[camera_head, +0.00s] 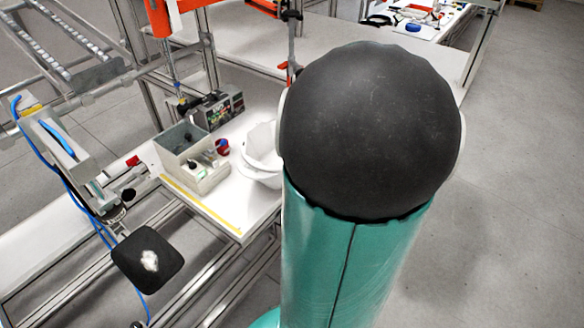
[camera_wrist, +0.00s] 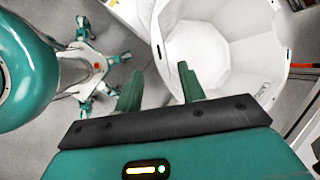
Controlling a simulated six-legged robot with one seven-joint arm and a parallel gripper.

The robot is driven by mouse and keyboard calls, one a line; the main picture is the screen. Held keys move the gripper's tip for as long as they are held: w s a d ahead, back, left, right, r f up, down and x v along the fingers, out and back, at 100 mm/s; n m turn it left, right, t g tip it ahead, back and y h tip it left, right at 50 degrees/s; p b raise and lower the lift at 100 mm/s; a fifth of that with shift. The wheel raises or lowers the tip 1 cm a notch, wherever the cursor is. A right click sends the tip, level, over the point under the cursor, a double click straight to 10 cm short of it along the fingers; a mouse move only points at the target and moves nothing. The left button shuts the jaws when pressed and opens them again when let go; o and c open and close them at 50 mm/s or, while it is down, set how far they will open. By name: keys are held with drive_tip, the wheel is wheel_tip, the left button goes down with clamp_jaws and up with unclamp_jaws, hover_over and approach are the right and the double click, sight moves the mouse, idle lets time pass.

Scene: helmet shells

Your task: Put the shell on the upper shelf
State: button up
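The white shell (camera_head: 258,148) sits on the white bench, partly hidden by my arm in the head view. In the wrist view the shell (camera_wrist: 228,45) fills the upper right, its hollow inside facing the camera. My gripper (camera_wrist: 158,84) shows there as two teal fingers set apart. The near left part of the shell's rim appears in the gap between them, with no clear contact on either finger. In the head view my gripper is hidden behind my arm. I cannot tell which surface is the upper shelf; a sloped metal rack (camera_head: 62,50) stands at the upper left.
A grey bin (camera_head: 190,160) with small parts, a red cup (camera_head: 222,147) and a dark device (camera_head: 220,108) stand left of the shell. Metal posts and a black pad (camera_head: 147,262) are at the left. Open floor (camera_head: 510,210) lies to the right.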

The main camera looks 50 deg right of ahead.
drive_tip(key=a+r+n+h, duration=0.1)
drive_tip(key=a+r+n, duration=0.3)
drive_tip(key=a+n, duration=0.8)
drive_tip(key=a+r+n+h, duration=0.1)
drive_tip(key=a+r+n, duration=0.3)
drive_tip(key=a+n, duration=0.8)
drive_tip(key=a, duration=0.7)
drive_tip(key=shift+w+a, duration=0.15)
drive_tip(key=shift+a, duration=0.15)
drive_tip(key=shift+o, duration=0.9)
drive_tip(key=shift+a+r+n, duration=0.1)
drive_tip(key=shift+a+n, duration=0.25)
drive_tip(key=shift+n, duration=0.15)
